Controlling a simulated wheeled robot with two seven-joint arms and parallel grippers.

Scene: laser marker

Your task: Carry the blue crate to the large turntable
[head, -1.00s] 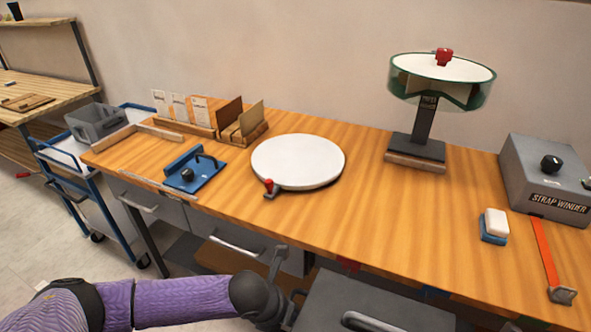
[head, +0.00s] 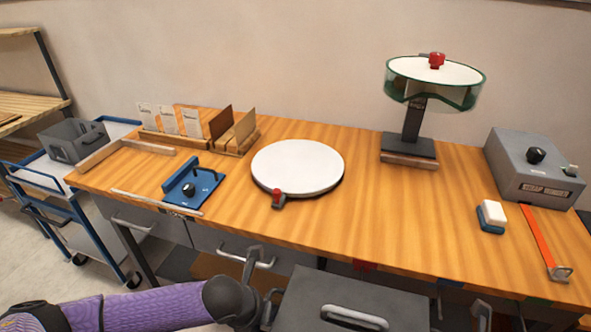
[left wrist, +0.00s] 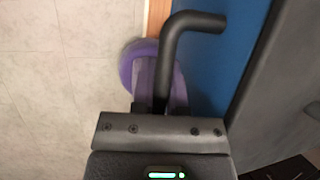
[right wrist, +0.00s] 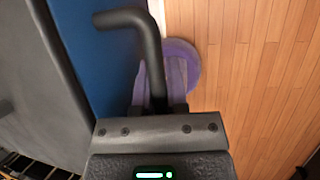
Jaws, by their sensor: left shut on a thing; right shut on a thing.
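The blue crate's blue side (left wrist: 215,60) shows in the left wrist view, and its other blue side (right wrist: 95,40) shows in the right wrist view. A grey top with a handle (head: 310,302), apparently the crate's, sits at the bottom centre of the head view, lower in the picture than the table. My left gripper (left wrist: 165,95) is shut on a dark bent handle beside the crate. My right gripper (right wrist: 155,92) is shut on the matching handle on the other side. The large turntable (head: 297,167), a white disc with a red-knobbed clamp, lies bare on the table.
The wooden table (head: 390,225) has free room right of the turntable. A blue fixture (head: 205,192) and card holders (head: 180,140) stand left. A green-rimmed carousel (head: 430,75), grey winder box (head: 530,165) and white-blue block (head: 491,215) are right. A cart (head: 60,230) stands far left.

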